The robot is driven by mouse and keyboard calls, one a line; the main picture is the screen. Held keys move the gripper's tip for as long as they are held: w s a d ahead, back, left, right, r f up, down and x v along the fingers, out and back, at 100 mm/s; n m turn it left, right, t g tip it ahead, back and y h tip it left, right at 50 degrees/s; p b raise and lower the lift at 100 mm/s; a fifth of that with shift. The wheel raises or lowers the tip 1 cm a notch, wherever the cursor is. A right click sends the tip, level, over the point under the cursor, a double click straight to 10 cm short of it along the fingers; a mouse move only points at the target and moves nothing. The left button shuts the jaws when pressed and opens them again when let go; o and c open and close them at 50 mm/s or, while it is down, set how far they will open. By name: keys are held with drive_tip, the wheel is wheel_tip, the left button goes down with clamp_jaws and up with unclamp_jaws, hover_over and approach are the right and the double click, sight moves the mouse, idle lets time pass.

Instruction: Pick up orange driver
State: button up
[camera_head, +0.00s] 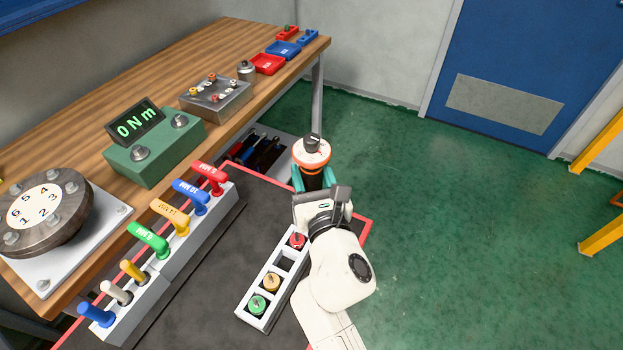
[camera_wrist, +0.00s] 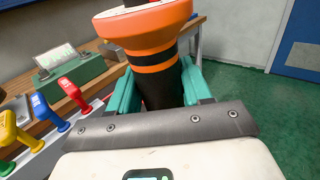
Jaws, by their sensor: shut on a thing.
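The orange driver (camera_head: 312,155) has a white-rimmed round top and a dark body. It also shows large in the wrist view (camera_wrist: 150,52), with black bands on its orange part. My gripper (camera_head: 312,182) is shut on it, with teal fingers on both sides of the dark body; the fingers show in the wrist view too (camera_wrist: 160,92). The driver looks roughly upright, near the far right corner of the dark mat. Its lower end is hidden by my gripper.
A white rack (camera_head: 240,305) holds red, yellow and green round pieces and has an empty slot. A row of coloured handles (camera_head: 165,250) stands left. The wooden bench (camera_head: 90,120) carries a green display box (camera_head: 155,150) and trays. Green floor (camera_head: 470,200) is open right.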

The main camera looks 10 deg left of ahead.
sight(311, 137)
clamp_jaws()
wheel_tip(311, 137, up, 13)
drive_tip(key=p, duration=0.6)
drive_tip(key=shift+f, duration=0.2)
drive_tip(key=b+v, duration=0.1)
drive_tip(key=v, duration=1.7)
drive_tip(key=shift+f, duration=0.15)
drive_tip(key=shift+r+p, duration=0.75)
drive_tip(key=shift+p, duration=0.05)
